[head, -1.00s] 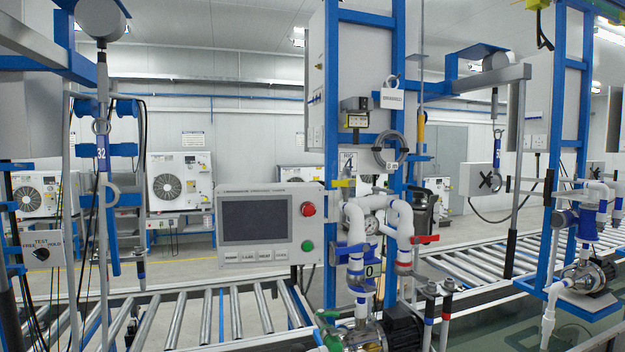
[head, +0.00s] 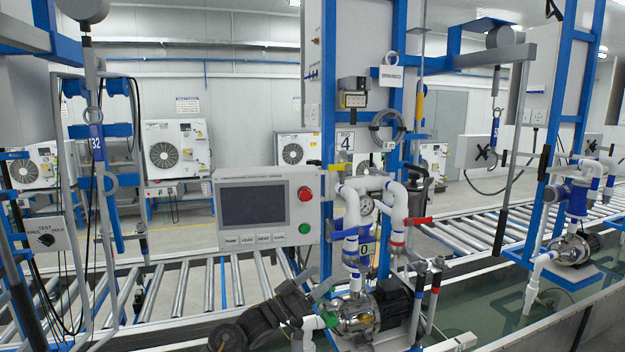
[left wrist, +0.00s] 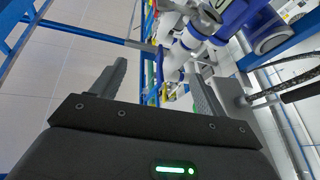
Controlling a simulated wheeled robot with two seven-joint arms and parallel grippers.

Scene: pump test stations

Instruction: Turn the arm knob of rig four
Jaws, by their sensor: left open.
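The RIG 4 sign (head: 345,140) hangs on a blue frame at the centre. Below it are white pipes (head: 350,205) with a gauge, a red-handled valve (head: 418,221) and a pump (head: 360,312). A grey panel with a screen (head: 253,206) and red and green buttons is left of the pipes. I cannot tell which part is the arm knob. My left gripper (head: 298,302) is low in front of rig four, left of the pump. In the left wrist view its fingers (left wrist: 160,88) are apart and empty, with blue-and-white pipework beyond. My right gripper is not in view.
Another box with a black cross-shaped knob (head: 484,153) is at right. Roller conveyors (head: 180,285) run behind. A water trough (head: 490,300) lies lower right. A second pump (head: 572,248) stands there.

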